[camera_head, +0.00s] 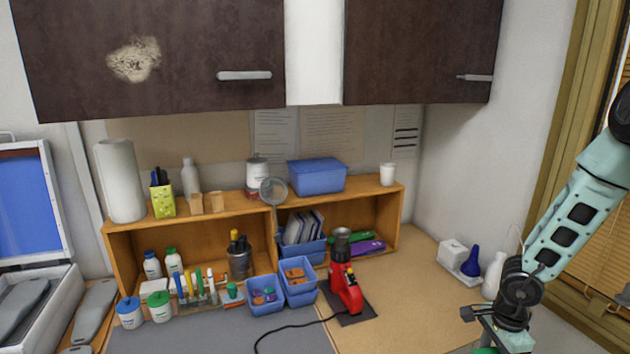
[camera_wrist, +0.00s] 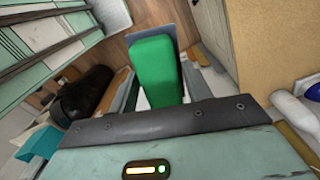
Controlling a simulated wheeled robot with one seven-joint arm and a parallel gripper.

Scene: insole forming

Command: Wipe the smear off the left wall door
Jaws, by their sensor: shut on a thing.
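A pale beige smear (camera_head: 134,60) is on the dark brown left wall door (camera_head: 190,30), left of its metal handle (camera_head: 244,75). My gripper (camera_head: 492,338) is low at the right in the head view, by the worktop's right side and far from the door. It is shut on a green thing (camera_wrist: 157,72), which shows clearly between the fingers in the wrist view. Only a sliver of the green thing shows at the bottom edge of the head view. I cannot tell from its shape exactly what it is.
The right wall door (camera_head: 420,45) is clean. Below the doors, a wooden shelf (camera_head: 345,198) carries a paper roll (camera_head: 120,180), a blue bin (camera_head: 316,176) and bottles. A red machine (camera_head: 343,280) stands on the worktop (camera_head: 420,275). A white bottle (camera_head: 494,274) is near my arm.

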